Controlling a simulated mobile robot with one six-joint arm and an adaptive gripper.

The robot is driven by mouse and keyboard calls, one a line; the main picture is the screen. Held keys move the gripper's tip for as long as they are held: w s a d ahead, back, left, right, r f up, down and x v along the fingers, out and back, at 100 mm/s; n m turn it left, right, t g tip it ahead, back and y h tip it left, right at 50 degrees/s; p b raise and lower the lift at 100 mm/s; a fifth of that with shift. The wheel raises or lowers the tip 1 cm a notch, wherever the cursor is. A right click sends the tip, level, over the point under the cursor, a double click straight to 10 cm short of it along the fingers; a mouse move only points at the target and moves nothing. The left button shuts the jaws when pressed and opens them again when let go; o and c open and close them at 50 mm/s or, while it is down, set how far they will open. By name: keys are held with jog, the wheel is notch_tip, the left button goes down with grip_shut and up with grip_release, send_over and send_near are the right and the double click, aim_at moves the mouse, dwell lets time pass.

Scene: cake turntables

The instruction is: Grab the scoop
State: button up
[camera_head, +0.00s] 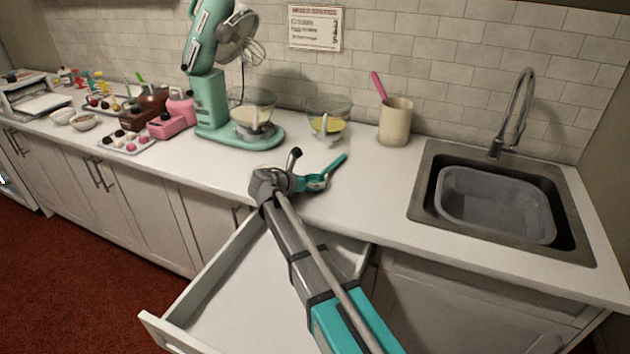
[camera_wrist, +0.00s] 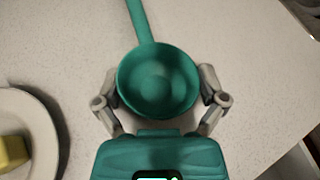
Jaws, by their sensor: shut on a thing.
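The teal scoop (camera_head: 336,165) is over the white counter near its front edge, with its handle pointing back and right in the head view. In the wrist view the scoop's round bowl (camera_wrist: 158,82) faces the camera and its handle runs up out of the top of the picture. My gripper (camera_head: 296,182) is at the bowl end. In the wrist view my gripper (camera_wrist: 160,78) has one finger on each side of the bowl, shut on it. I cannot tell whether the scoop still touches the counter.
An open, empty drawer (camera_head: 245,290) juts out below my arm. A mint stand mixer (camera_head: 212,105), a glass bowl (camera_head: 328,108) with yellow contents and a cream crock (camera_head: 395,122) stand behind. A sink (camera_head: 495,210) is at right. Counter between scoop and sink is clear.

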jog(key=shift+r, duration=0.2)
notch_tip(320, 180, up, 2)
jog(key=shift+r+p, duration=0.1)
jog(key=shift+p, duration=1.1)
jog(key=s+d+r+p, duration=0.3)
jog(key=s+r+p, duration=0.7)
jog(key=s, duration=0.3)
jog(key=shift+s+d+r, duration=0.15)
jog(key=shift+s+d, duration=0.05)
jog(key=shift+s, duration=0.15)
